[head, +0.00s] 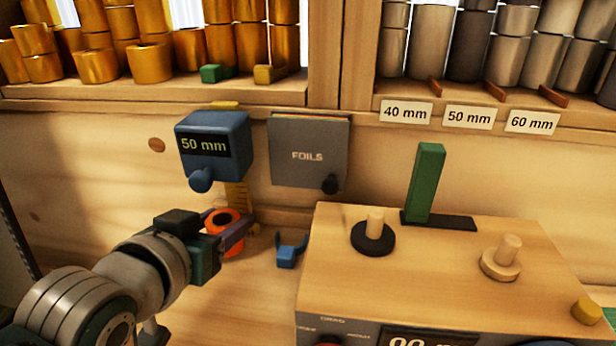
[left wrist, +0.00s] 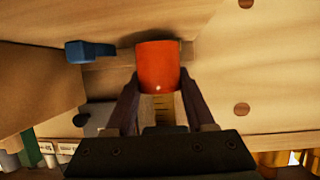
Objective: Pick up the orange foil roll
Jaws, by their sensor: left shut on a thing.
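The orange foil roll (head: 221,219) is a short ring-like cylinder below the blue 50 mm gauge. My left gripper (head: 226,232) is shut on it, with a finger in front of part of the roll in the head view. In the left wrist view the roll (left wrist: 158,67) sits between the tips of the two dark fingers (left wrist: 156,98). I cannot tell whether the roll touches the surface behind it. My right gripper is not in view.
The blue 50 mm gauge (head: 214,148) hangs just above the roll. A small blue holder (head: 290,250) is to its right, beside a raised wooden block (head: 440,265) with pegs and a green post (head: 427,183). Gold and grey rolls fill the shelves above.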

